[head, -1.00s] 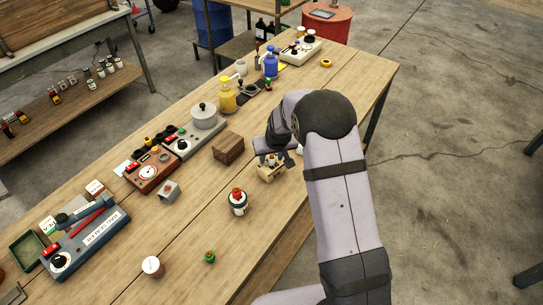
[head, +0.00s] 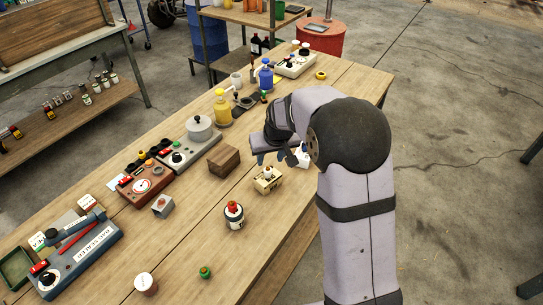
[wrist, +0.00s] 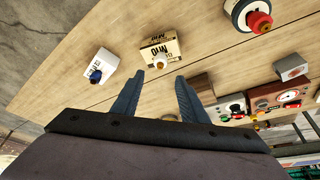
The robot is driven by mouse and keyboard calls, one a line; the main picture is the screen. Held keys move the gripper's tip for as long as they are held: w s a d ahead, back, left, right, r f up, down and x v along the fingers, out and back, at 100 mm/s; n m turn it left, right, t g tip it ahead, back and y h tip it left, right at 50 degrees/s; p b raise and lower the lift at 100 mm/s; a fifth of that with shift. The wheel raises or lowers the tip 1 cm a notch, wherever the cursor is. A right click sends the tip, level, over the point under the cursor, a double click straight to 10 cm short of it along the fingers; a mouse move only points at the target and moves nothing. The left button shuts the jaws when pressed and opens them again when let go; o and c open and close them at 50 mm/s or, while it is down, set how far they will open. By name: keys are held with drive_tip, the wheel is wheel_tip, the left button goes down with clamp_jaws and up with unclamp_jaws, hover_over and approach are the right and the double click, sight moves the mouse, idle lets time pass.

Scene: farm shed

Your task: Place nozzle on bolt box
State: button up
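A cream bolt box (head: 267,186) stands on the bench, and its M10 label shows in the wrist view (wrist: 147,47). A small pale nozzle (head: 268,172) with an orange-brown part sits upright on top of the box; it also shows in the wrist view (wrist: 160,63). My gripper (head: 274,159) is above and just beyond the box in the head view. In the wrist view its two fingers (wrist: 160,78) are apart with nothing between them, clear of the nozzle.
A white box (wrist: 91,67) with a blue-tipped piece stands close by, partly hidden by my arm in the head view (head: 302,159). A wooden block (head: 224,160) and a red-capped bottle (head: 234,216) stand nearby. Bare bench lies between them.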

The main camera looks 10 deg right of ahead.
drive_tip(key=s+d+f+g, duration=0.1)
drive_tip(key=s+g, duration=0.1)
drive_tip(key=s, duration=1.3)
drive_tip(key=s+d+f+m+g, duration=0.1)
drive_tip(key=s+d+g, duration=0.1)
drive_tip(key=s, duration=1.3)
drive_tip(key=shift+g, duration=0.3)
